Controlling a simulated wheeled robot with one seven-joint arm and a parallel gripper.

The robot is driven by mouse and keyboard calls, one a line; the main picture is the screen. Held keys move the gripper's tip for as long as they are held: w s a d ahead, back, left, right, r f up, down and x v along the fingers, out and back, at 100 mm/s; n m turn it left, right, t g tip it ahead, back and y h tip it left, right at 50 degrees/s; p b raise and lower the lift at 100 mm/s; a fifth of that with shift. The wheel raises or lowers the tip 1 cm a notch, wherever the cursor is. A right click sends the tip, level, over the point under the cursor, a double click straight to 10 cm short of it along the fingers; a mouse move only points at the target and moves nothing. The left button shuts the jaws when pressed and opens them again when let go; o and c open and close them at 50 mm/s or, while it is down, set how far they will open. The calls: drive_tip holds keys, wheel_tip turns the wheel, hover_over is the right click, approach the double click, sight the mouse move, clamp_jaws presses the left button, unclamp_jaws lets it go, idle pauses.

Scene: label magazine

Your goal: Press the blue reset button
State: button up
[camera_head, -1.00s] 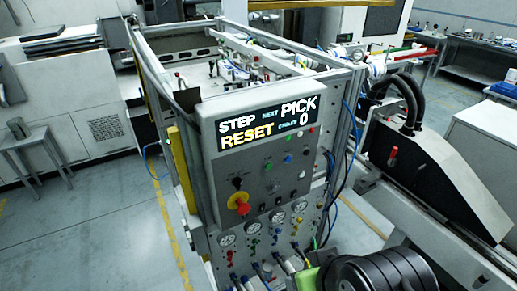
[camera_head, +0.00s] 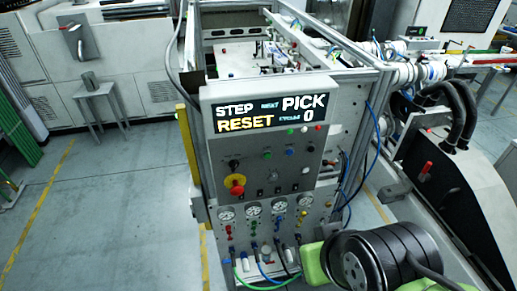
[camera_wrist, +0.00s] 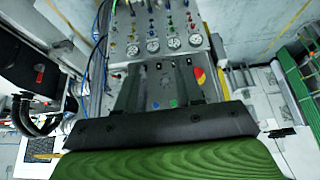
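The blue button (camera_head: 289,152) sits on the grey control panel (camera_head: 213,165), below its display (camera_head: 270,115), which reads STEP, NEXT PICK, RESET and 0. A green button (camera_head: 267,155) is to its left and a white one (camera_head: 307,170) to its lower right. In the wrist view the panel appears upside down, with the blue button (camera_wrist: 155,105) between my fingers in the picture. My gripper (camera_wrist: 159,68) shows there as two dark, separated fingers with nothing between them. I see no contact with the panel. In the head view my fingers cannot be made out.
A red and yellow knob (camera_head: 236,185) is at the panel's left. Gauges (camera_head: 252,209), small coloured knobs and hoses are below it. A dark machine with black hoses (camera_head: 450,195) stands close on the right. The floor (camera_head: 110,210) at left is clear.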

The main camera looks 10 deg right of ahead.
drive_tip(key=shift+s+d, duration=0.1)
drive_tip(key=shift+d, duration=0.5)
drive_tip(key=c, duration=0.5)
clamp_jaws()
drive_tip(key=shift+a, duration=0.25)
